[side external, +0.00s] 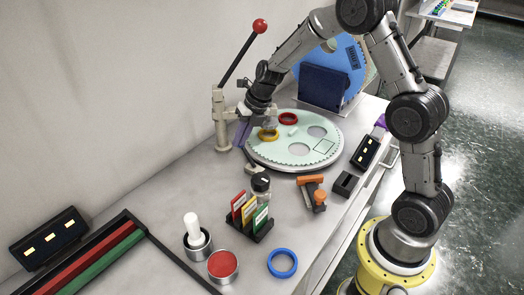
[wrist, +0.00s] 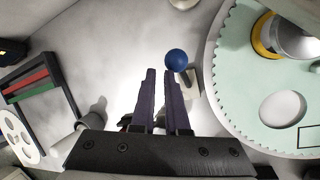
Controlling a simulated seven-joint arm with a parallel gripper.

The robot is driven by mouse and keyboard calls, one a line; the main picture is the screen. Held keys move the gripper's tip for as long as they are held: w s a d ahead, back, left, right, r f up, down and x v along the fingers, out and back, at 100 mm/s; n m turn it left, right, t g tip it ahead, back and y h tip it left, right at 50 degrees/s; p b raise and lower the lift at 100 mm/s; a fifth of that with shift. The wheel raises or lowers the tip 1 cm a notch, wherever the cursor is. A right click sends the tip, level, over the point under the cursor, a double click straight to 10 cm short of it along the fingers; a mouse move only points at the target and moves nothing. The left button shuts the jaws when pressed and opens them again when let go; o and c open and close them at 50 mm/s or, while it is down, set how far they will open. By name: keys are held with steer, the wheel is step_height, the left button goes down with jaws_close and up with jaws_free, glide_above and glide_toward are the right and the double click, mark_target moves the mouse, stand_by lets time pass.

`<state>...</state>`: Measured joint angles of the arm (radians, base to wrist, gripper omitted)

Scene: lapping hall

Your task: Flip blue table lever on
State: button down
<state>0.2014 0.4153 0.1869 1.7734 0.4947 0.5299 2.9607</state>
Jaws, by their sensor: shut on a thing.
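The blue table lever has a blue ball knob (wrist: 177,60) in the wrist view, on a pale stand. Its base (side external: 254,169) shows in the side view by the left edge of the round green plate; the knob is not clear there. My gripper (side external: 243,143) points down beside the lever. In the wrist view my gripper (wrist: 160,72) has its two dark purple fingers close together. The knob is just beyond and right of the fingertips, not visibly between them. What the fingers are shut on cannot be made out.
The toothed green plate (side external: 293,158) with yellow and red rings lies right of my gripper. A tall lever with a red ball (side external: 260,26) stands behind. A card holder (side external: 262,231), orange tool (side external: 312,190) and blue ring (side external: 282,263) are in front.

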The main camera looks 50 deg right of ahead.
mark_target(246, 154)
steer(key=v, duration=0.7)
steer(key=shift+r, duration=0.25)
